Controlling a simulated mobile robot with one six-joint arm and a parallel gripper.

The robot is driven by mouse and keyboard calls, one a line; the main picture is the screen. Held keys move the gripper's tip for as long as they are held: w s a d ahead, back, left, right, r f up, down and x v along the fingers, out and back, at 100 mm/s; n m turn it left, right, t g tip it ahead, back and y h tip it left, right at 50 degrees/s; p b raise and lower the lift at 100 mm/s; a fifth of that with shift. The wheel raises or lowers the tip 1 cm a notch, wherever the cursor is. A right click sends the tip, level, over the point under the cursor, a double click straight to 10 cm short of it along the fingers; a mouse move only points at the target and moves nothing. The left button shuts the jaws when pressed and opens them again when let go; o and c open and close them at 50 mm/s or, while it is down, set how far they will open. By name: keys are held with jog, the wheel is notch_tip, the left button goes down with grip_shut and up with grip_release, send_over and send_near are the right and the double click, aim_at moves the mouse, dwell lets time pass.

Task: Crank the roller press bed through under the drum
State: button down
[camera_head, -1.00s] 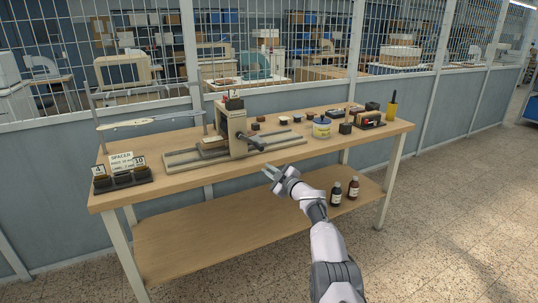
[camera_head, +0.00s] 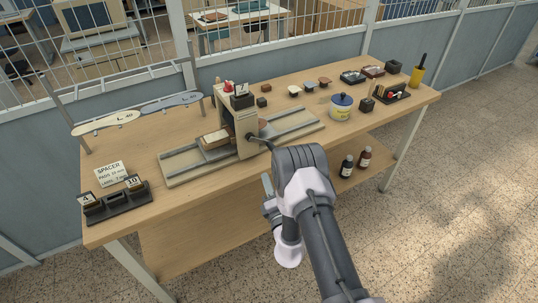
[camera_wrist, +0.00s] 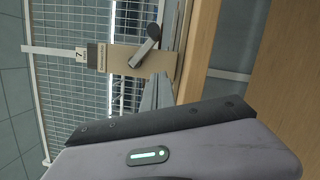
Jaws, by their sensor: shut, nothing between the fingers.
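The roller press (camera_head: 247,128) stands on the workbench, its beige upright housing over a long flat rail base (camera_head: 184,165). A small block-like bed (camera_head: 216,139) sits on the rails just left of the housing. The drum is hidden inside the housing. The dark crank handle (camera_head: 259,141) sticks out of the housing's front; it also shows in the wrist view (camera_wrist: 145,52). My gripper (camera_head: 267,187) is low in front of the bench, partly hidden by my arm. In the wrist view my gripper (camera_wrist: 157,88) is shut and empty, pointing toward the press, apart from the crank.
A spacer rack (camera_head: 118,203) and sign (camera_head: 110,173) are at the left. A blue-lidded jar (camera_head: 341,107), small dark pieces and a yellow cup (camera_head: 416,77) are at the right. Bottles (camera_head: 347,166) stand on the lower shelf. A mesh fence runs behind.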

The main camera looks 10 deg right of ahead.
jog(key=w+d+r+b, duration=0.1)
jog(key=w+d+r, duration=0.1)
jog(key=w, duration=0.5)
jog(key=shift+w+d, duration=0.35)
jog(key=shift+d, duration=0.1)
jog(key=shift+d+f, duration=0.1)
jog(key=shift+d, duration=0.05)
